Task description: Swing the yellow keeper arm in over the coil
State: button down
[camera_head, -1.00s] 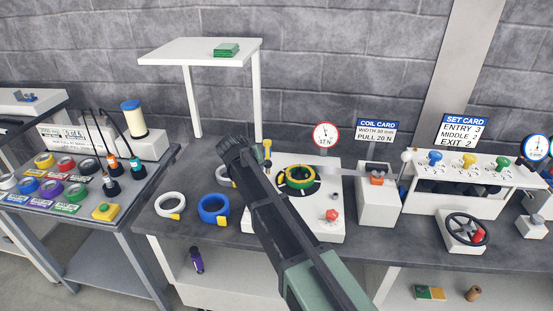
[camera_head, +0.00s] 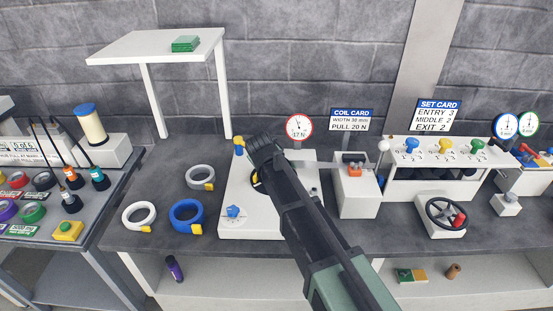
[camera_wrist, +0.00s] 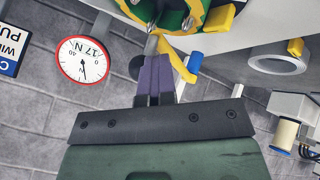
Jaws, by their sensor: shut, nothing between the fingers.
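The coil sits on the white machine (camera_head: 250,228), mostly hidden behind my arm in the head view, with a bit of its yellow rim showing. In the wrist view the green and yellow coil (camera_wrist: 208,12) is at the top. The yellow keeper arm (camera_wrist: 178,62) has a blue-capped handle (camera_wrist: 194,62) and reaches toward the coil's edge. Its post top also shows in the head view (camera_head: 239,146). My gripper (camera_wrist: 155,60) is shut and empty, its fingertips close beside the keeper arm; contact is unclear. In the head view my gripper (camera_head: 262,145) is just right of the post.
A dial (camera_head: 299,127) reads 17 N behind the machine. White (camera_head: 139,216), grey (camera_head: 201,177) and blue (camera_head: 187,215) rings lie left of it. A white block (camera_head: 357,198) stands to the right. A raised shelf (camera_head: 155,47) stands at the back left.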

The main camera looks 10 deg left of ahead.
jog(key=shift+w+d, duration=0.1)
jog(key=shift+w, duration=0.1)
dwell(0.3)
jog(key=s, duration=0.2)
jog(key=s+a+f+b, duration=0.1)
jog(key=shift+s, duration=0.2)
jog(key=p+v, duration=0.8)
jog(key=v, duration=0.2)
jog(key=shift+d+r, duration=0.15)
jog(key=shift+d, duration=0.1)
jog(key=shift+s, duration=0.15)
